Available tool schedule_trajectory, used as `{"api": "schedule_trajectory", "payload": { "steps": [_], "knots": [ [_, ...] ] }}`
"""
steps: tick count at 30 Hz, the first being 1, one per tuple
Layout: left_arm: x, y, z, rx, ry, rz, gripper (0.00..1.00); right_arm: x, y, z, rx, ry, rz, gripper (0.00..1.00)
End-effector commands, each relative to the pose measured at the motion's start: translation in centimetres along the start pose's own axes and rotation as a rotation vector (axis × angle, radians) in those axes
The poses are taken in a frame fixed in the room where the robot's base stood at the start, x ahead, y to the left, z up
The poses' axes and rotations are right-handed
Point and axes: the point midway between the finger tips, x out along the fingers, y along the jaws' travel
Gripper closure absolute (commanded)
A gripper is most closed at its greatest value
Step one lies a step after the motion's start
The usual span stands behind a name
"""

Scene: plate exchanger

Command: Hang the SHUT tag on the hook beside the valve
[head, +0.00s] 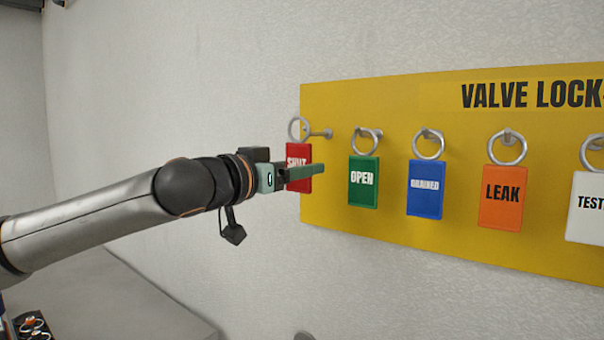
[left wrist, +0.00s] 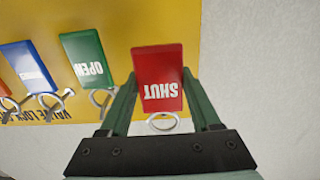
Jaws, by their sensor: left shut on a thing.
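The red SHUT tag (head: 297,152) is between the fingers of my left gripper (head: 305,174), at the left end of the yellow board. The gripper is shut on the tag's sides; the tag (left wrist: 158,65) also shows between the fingers in the left wrist view. Its metal ring (head: 292,129) stands above the tag in the head view. A bare-looking peg hook (head: 322,133) is just right of the ring; whether the ring touches the peg's tip, I cannot tell. No valve shows. My right gripper is not in view.
The yellow board (head: 400,95) is on a pale wall. Right of the SHUT tag hang the green OPEN tag (head: 363,190), a blue tag (head: 425,198), the orange LEAK tag (head: 503,207) and a white TEST tag (head: 590,190). The wall left of the board is clear.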

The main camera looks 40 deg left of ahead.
Motion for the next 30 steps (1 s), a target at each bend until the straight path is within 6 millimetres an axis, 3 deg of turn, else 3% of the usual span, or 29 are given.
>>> {"api": "schedule_trajectory", "payload": {
  "steps": [21,30],
  "knots": [
    [-3.6,0.0,-0.1,0.0,0.001,-0.001,0.9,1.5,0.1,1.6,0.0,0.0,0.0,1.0],
    [-4.0,0.0,-0.1,0.0,0.0,-0.001,0.9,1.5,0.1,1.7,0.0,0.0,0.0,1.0]
  ]
}}
